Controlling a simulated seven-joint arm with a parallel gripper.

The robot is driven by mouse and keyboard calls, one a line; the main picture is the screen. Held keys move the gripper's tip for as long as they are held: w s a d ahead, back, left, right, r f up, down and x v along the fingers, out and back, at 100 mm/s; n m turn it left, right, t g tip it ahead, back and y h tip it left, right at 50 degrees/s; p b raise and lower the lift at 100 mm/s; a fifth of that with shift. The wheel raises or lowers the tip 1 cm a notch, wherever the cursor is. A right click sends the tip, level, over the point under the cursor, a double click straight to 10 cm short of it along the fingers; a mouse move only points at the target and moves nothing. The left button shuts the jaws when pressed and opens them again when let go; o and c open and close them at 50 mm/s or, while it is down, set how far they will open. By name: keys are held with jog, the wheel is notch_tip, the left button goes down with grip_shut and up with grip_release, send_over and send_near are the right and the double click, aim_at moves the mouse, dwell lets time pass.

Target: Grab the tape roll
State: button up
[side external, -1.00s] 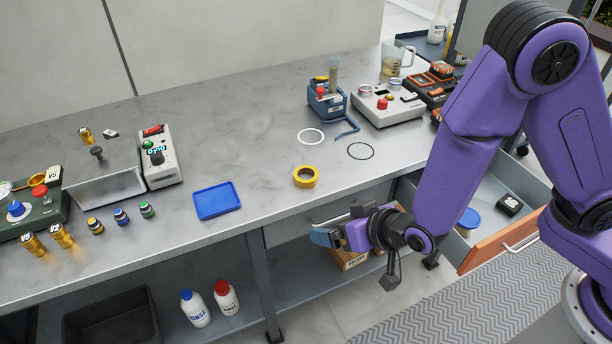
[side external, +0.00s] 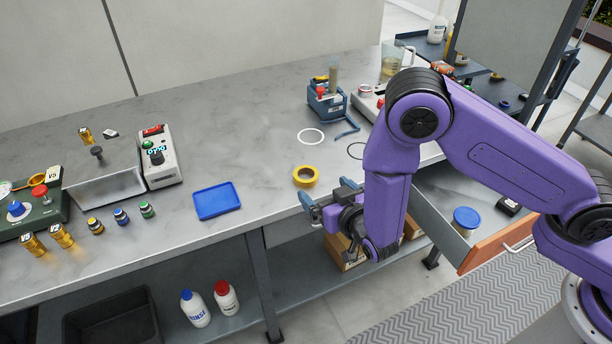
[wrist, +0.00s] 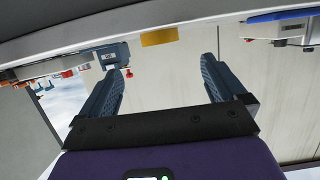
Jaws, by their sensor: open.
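The yellow tape roll (side external: 306,177) lies flat on the grey workbench (side external: 262,150), near its front edge. In the wrist view the tape roll (wrist: 159,37) shows edge-on as a yellow band, ahead of the fingers and roughly centred between them. My gripper (side external: 328,199) is in front of the bench edge, just below and to the right of the tape roll. In the wrist view my gripper (wrist: 165,75) has its two blue fingers wide apart with nothing between them.
A blue tray (side external: 217,201) lies left of the tape roll. A white ring (side external: 311,136) and a blue device (side external: 327,102) stand behind it. An open drawer (side external: 455,205) with a blue-lidded jar (side external: 466,219) juts out at right. The bench around the tape is clear.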

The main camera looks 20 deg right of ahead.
aim_at(302, 170)
jog(key=shift+x, duration=4.3)
jog(key=shift+f, duration=0.1)
jog(key=shift+c, duration=0.4)
jog(key=c, duration=1.1)
